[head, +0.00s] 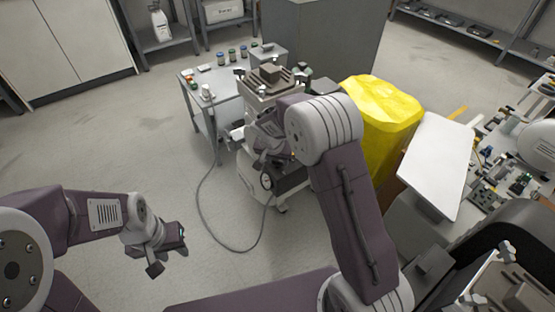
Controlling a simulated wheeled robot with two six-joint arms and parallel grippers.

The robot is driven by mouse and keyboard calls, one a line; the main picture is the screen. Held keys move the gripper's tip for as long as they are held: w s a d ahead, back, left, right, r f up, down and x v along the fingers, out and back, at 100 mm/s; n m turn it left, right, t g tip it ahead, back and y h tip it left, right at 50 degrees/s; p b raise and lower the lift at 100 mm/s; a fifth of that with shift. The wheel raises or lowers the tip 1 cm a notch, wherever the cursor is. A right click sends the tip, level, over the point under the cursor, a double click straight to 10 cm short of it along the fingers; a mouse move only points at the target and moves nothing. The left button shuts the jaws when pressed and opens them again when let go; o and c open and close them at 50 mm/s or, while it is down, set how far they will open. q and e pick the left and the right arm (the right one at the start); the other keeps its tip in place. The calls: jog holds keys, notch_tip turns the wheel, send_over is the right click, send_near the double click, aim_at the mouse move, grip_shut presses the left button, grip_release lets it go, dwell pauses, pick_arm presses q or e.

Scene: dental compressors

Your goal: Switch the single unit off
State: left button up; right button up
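A compressor unit stands on the floor in the middle of the head view, with a grey boxy top (272,84) and a pale wheeled lower body (250,188). A round gauge-like part (267,181) shows low on its front. My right arm reaches across the unit and hides much of its middle. My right gripper is at or close to the unit's front, but its fingers cannot be made out, nor can any contact. The unit's switch cannot be made out. My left gripper (168,252) is over bare floor at lower left, well apart from the unit, with its fingers spread and empty.
A grey hose (207,213) loops over the floor left of the unit. A small table (228,88) with jars stands behind left. A yellow-covered bin (383,112), a white panel (437,165) and a cluttered bench are at right. Floor at left is clear.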

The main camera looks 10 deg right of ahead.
grip_shut()
jog(key=shift+d+r+n+y+p, duration=0.15)
jog(key=shift+n+y+p, duration=0.15)
jog(key=shift+n+p, duration=0.4)
jog(key=r+n+y+p, duration=0.1)
jog(key=n+p, duration=0.1)
jog(key=p, duration=0.6)
jog(key=r+n+y+p, duration=0.1)
jog(key=n+p, duration=0.2)
jog(key=p, duration=0.6)
jog(key=shift+d+t, duration=0.1)
jog(key=shift+t, duration=0.2)
jog(key=f+n+p, duration=0.1)
jog(key=n+p, duration=0.1)
jog(key=p, duration=0.6)
jog(key=shift+w+f+y+p, duration=0.15)
jog(key=shift+y+p, duration=0.25)
jog(key=shift+f+n+p, duration=0.35)
jog(key=shift+n, duration=0.05)
jog(key=shift+f+n, duration=0.1)
jog(key=shift+n, duration=0.3)
